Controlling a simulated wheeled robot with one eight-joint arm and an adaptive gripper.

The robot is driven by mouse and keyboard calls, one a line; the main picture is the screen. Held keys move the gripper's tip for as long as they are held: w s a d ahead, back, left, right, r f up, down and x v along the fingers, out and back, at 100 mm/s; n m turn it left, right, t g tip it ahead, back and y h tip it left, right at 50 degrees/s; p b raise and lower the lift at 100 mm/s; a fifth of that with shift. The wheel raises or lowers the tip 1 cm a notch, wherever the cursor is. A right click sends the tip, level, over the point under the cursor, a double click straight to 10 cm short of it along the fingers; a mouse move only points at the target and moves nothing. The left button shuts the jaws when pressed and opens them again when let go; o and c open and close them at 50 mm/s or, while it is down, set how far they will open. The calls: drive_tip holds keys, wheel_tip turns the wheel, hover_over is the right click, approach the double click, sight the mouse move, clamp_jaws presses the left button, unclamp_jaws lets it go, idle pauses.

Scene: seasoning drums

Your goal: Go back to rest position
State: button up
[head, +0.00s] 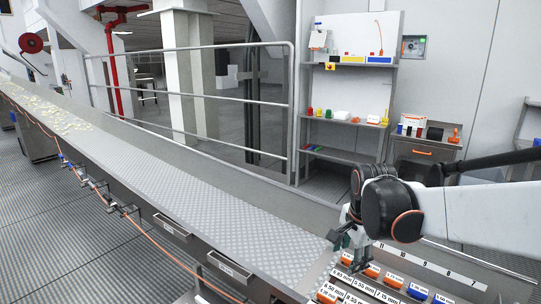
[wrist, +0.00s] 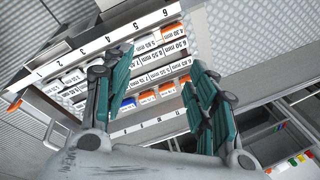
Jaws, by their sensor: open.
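My gripper (head: 345,238) is at the end of my white arm at the lower right of the head view, above a rack (head: 455,272) of labelled parts. In the wrist view my gripper (wrist: 160,88) has its two green-padded fingers wide apart, with nothing between them. The rack also shows in the wrist view, with a numbered strip (wrist: 100,45) along its edge. It holds several labelled white pieces, orange pieces (wrist: 168,89) and a blue piece (wrist: 128,101). The fingers look apart from the rack pieces, though the exact gap is hard to tell.
A long conveyor (head: 190,180) runs from upper left to lower centre, with yellowish bits (head: 40,110) at its far end. A metal railing (head: 190,90) stands behind it. A shelf (head: 345,125) with small coloured items and a cabinet (head: 425,150) stand at the back right.

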drive_tip(key=s+r+n+t, duration=0.2)
drive_tip(key=s+n+t, duration=0.2)
drive_tip(key=s+n, duration=0.9)
drive_tip(key=s, duration=0.7)
drive_tip(key=shift+s+r+n, duration=0.2)
drive_tip(key=shift+n, duration=0.2)
